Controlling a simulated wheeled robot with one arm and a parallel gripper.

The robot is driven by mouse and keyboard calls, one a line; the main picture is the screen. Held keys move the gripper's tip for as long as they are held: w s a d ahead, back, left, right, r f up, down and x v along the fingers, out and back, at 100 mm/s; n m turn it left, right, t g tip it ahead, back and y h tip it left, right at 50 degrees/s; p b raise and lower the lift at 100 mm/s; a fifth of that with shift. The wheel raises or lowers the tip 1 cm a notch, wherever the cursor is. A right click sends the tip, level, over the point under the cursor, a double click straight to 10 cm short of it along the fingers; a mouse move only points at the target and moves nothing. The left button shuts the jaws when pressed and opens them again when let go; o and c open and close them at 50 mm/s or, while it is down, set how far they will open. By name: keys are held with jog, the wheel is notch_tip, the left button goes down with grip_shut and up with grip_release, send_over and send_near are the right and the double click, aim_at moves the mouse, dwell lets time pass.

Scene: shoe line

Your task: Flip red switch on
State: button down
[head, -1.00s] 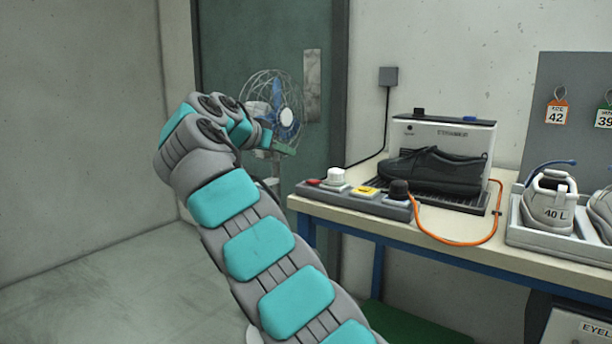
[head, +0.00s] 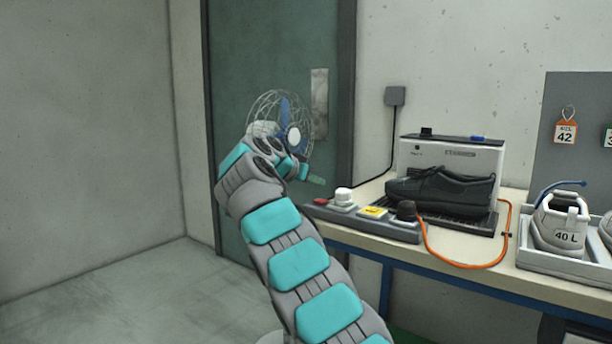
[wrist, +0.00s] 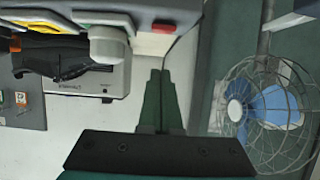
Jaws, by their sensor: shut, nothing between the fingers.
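The red switch (head: 320,201) is a small red piece at the left end of a grey power strip (head: 385,226) on the workbench. It also shows in the wrist view (wrist: 163,27), at the strip's right end there. My gripper (head: 316,181) is just above and left of that end in the head view. Its dark green fingers also show in the wrist view (wrist: 160,76), shut and empty, pointing towards the strip with a visible gap in the picture. I cannot tell which way the switch is tipped.
A white plug (head: 343,197) stands right beside the switch, and a black plug (head: 406,211) with an orange cable (head: 468,266) sits further right. A wire-cage fan (head: 282,122) is behind my arm. A black shoe (head: 440,188) stands behind the strip.

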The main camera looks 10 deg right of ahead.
aim_at(314, 207)
jog(key=shift+s+a+f+b, duration=0.2)
jog(key=shift+f+b, duration=0.1)
jog(key=shift+f, duration=0.6)
jog(key=shift+s+a+f+b, duration=0.15)
jog(key=shift+f+b, duration=0.15)
jog(key=shift+f, duration=0.6)
